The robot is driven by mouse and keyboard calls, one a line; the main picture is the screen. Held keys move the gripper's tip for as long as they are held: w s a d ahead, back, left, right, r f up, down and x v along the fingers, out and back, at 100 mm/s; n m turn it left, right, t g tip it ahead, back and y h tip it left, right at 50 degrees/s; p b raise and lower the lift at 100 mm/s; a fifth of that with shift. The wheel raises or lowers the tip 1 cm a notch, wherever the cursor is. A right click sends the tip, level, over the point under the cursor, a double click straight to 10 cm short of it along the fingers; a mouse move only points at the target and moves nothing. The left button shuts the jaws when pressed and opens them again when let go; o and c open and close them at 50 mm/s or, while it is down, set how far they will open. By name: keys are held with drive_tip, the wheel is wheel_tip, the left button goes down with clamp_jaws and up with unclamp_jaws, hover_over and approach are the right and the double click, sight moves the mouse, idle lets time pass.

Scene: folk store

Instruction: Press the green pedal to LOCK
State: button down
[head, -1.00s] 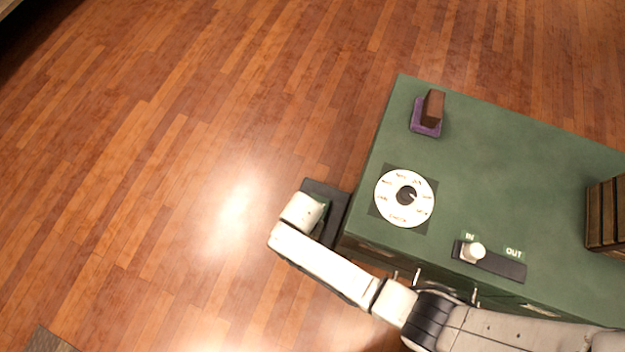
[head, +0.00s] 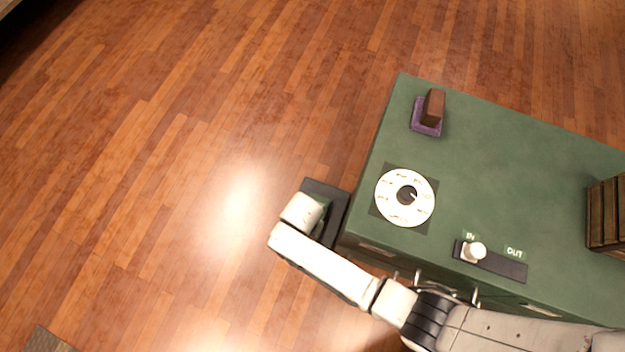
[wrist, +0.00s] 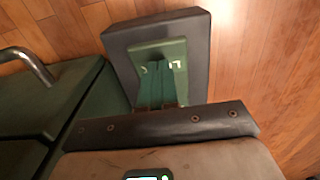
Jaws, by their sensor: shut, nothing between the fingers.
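The green pedal (wrist: 160,49) sits on a dark rectangular base in the wrist view, with pale letter marks partly visible on it. In the head view the dark pedal base (head: 326,188) lies on the floor beside the green cabinet's left end, and my wrist covers most of the pedal. My gripper (wrist: 162,88) is shut and empty, pointing down at the pedal. Its dark mount hides the pedal's near part. I cannot tell whether the fingertips touch the pedal.
The green cabinet (head: 500,160) stands right of the pedal. Its top carries a white dial (head: 388,208), a white slider knob (head: 473,252) at the IN end, a brown block on a purple pad (head: 418,127) and a wooden crate (head: 609,215). A metal handle (wrist: 28,62) juts out nearby.

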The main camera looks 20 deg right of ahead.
drive_tip(key=shift+f+b, duration=0.9)
drive_tip(key=shift+f, duration=0.4)
drive_tip(key=shift+r, duration=0.2)
wheel_tip(320, 180, up, 9)
drive_tip(key=p, duration=0.9)
drive_tip(key=shift+p, duration=0.3)
drive_tip(key=shift+s+a, duration=0.1)
